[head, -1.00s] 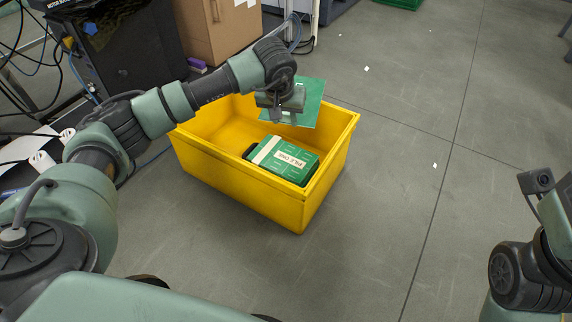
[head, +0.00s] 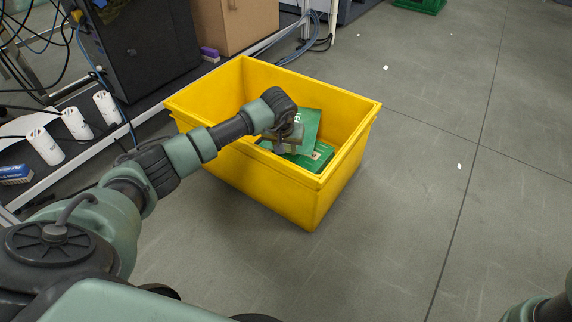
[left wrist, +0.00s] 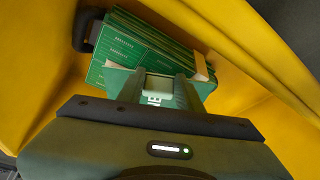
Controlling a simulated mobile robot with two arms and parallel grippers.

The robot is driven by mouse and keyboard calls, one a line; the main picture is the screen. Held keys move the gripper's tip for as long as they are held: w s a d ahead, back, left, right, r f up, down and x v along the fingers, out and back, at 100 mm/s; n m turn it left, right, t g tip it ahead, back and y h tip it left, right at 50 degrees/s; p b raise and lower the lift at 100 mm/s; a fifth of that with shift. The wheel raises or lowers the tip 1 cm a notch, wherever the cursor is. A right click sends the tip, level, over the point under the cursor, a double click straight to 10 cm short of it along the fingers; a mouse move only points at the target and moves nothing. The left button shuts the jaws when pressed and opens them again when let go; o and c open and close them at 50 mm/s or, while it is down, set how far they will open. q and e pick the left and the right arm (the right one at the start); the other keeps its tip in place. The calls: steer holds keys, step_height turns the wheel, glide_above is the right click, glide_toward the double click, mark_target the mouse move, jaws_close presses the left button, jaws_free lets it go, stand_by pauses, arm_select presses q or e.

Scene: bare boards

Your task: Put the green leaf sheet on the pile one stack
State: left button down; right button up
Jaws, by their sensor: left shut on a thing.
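The green leaf sheet (head: 308,122) is in my left gripper (head: 288,143), down inside the yellow bin. The gripper is shut on the sheet's near edge. In the left wrist view the sheet (left wrist: 117,80) shows around my left gripper (left wrist: 156,88), with a white label between the fingers. The pile one stack (head: 322,157), green boards, lies in the bin under the sheet, which partly hides it. The stack (left wrist: 135,45) also shows in the left wrist view, beyond the sheet. I cannot tell whether sheet and stack touch. My right gripper is out of view.
The yellow bin (head: 250,167) stands on the grey floor, and its walls rise around the gripper. A shelf edge with white cylinders (head: 75,123) is at the left, a cardboard box (head: 237,22) behind.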

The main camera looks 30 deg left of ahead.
arm_select(q)
step_height(320, 180, down, 4)
steer(key=b, duration=0.2)
steer(key=shift+f+b, duration=0.25)
steer(key=shift+b, duration=0.05)
steer(key=shift+f, duration=0.15)
steer(key=c, duration=0.9)
jaws_free()
steer(key=shift+c, duration=0.2)
